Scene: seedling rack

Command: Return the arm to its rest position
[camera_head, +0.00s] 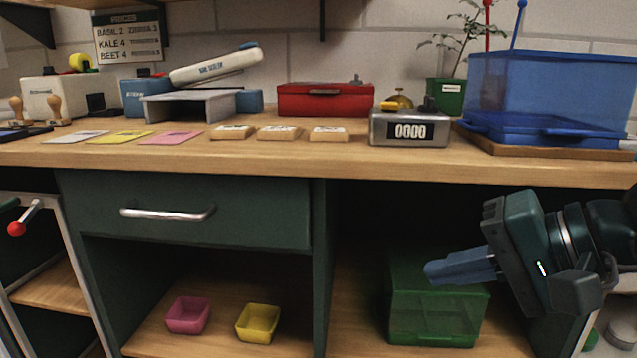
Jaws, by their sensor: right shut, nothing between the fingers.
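My right gripper (462,269) comes in from the right, below the table edge. Its blue-grey fingers are together with nothing between them, and they point left. It is in front of the open cabinet, and its fingers overlap the green translucent box (435,318) in the picture; I cannot tell whether they touch it. My left gripper is not in view.
The wooden worktop (300,160) holds a counter device (409,128), a red box (325,99), a blue bin (550,85) and several wooden blocks. Below are a closed drawer (190,212), a pink tray (188,315) and a yellow tray (257,323) on the shelf.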

